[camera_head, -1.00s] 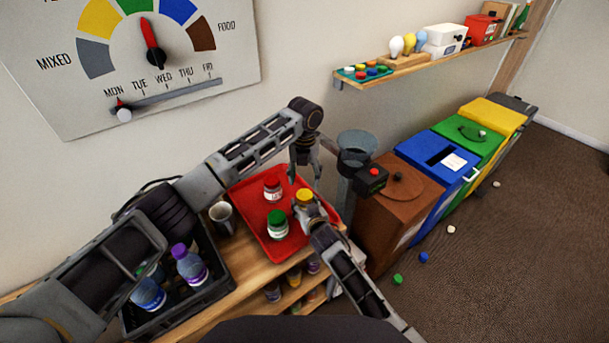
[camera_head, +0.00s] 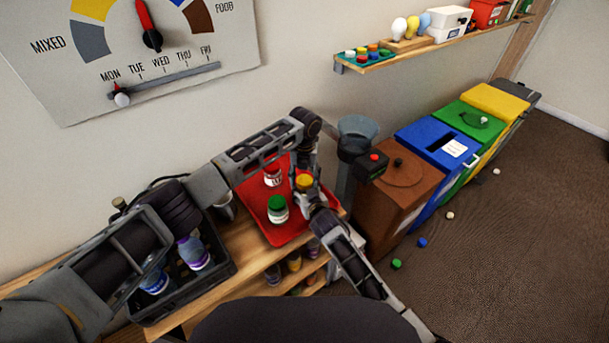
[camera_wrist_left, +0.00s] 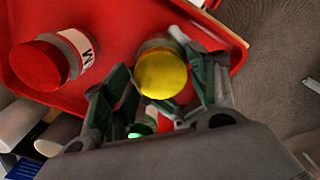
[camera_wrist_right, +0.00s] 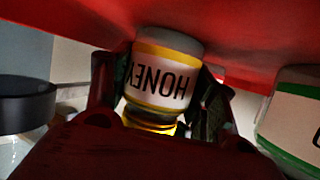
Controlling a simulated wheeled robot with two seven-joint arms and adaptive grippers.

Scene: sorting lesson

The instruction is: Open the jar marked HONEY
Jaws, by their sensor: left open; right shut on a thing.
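The HONEY jar (camera_wrist_right: 165,80) has a yellow lid (camera_wrist_left: 162,75) and stands among other jars on the red tray (camera_head: 261,222). In the right wrist view its label appears upside down. My right gripper (camera_head: 308,200) is shut on the jar body below the lid. My left gripper (camera_wrist_left: 162,92) is open above the jar, its fingers on either side of the yellow lid; I cannot tell whether they touch it. A red-lidded jar (camera_head: 272,177) and a green-lidded jar (camera_head: 278,209) stand nearby on the tray.
A dark crate (camera_head: 222,271) with bottles is left of the tray. A grey post-like device (camera_head: 357,140) and a brown bin (camera_head: 398,190) stand to the right. More jars (camera_head: 293,262) sit on the shelf below. Small caps (camera_head: 422,242) lie on the floor.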

